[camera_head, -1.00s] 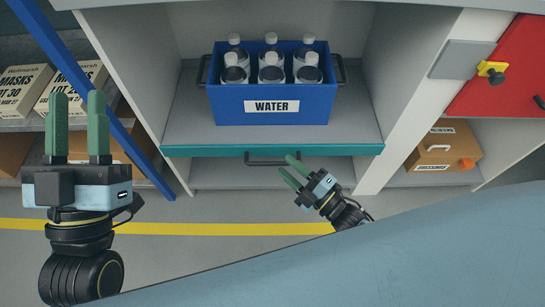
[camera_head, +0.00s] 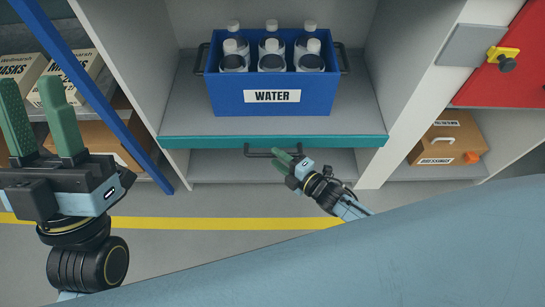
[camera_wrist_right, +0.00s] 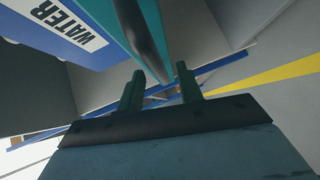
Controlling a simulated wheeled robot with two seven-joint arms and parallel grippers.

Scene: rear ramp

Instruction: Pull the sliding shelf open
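The sliding shelf (camera_head: 190,117) is a grey board with a teal front edge (camera_head: 340,142) and a black bar handle (camera_head: 255,153) at its middle. My right gripper (camera_head: 281,159) is at the right part of the handle, its green fingers pointing up-left. In the right wrist view the fingers (camera_wrist_right: 160,82) are apart, with the dark handle (camera_wrist_right: 142,38) just beyond and partly between their tips; I cannot tell whether they touch it. My left gripper (camera_head: 38,115) is open and empty at the left, away from the shelf, fingers up.
A blue WATER crate (camera_head: 225,97) with several bottles stands on the shelf. A blue post (camera_head: 105,100) and side shelves with boxes (camera_head: 75,72) are at left. A brown box (camera_head: 447,140) and red panel (camera_head: 515,75) are at right. The floor in front is clear.

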